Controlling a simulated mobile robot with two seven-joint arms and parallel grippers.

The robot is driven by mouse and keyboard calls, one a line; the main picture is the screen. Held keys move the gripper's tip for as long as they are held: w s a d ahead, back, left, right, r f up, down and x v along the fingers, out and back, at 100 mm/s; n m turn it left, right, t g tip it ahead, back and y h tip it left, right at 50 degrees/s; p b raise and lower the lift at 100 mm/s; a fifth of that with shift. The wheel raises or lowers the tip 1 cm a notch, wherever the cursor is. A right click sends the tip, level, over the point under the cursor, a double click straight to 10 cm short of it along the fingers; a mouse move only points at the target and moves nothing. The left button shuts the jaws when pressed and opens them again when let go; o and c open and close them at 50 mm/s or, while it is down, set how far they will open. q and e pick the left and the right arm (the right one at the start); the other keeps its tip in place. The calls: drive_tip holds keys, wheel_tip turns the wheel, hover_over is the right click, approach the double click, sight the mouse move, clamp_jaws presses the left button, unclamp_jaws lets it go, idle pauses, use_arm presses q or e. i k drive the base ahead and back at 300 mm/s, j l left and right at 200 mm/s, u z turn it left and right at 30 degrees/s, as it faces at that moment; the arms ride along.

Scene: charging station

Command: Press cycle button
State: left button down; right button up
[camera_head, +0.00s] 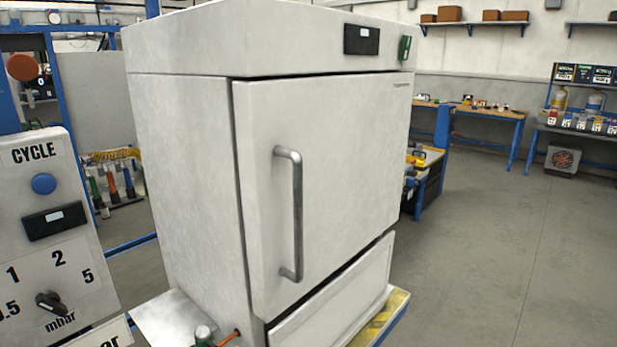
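The cycle button is a round blue button (44,184) at the left of the head view. It sits on a light grey control panel (85,235), just under the printed word CYCLE. Below it are a small dark display (55,221) and a black rotary knob (50,303) with a printed scale marked mbar. Neither of my grippers shows in this view, and nothing covers the button.
A large white cabinet (195,180) with a closed door and a metal handle (297,215) stands right of the panel. A metal plate (172,318) lies at its lower left. A red round knob (22,67) is above the panel. Open floor (500,260) lies to the right.

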sight(42, 183)
drive_tip(key=u, duration=1.4)
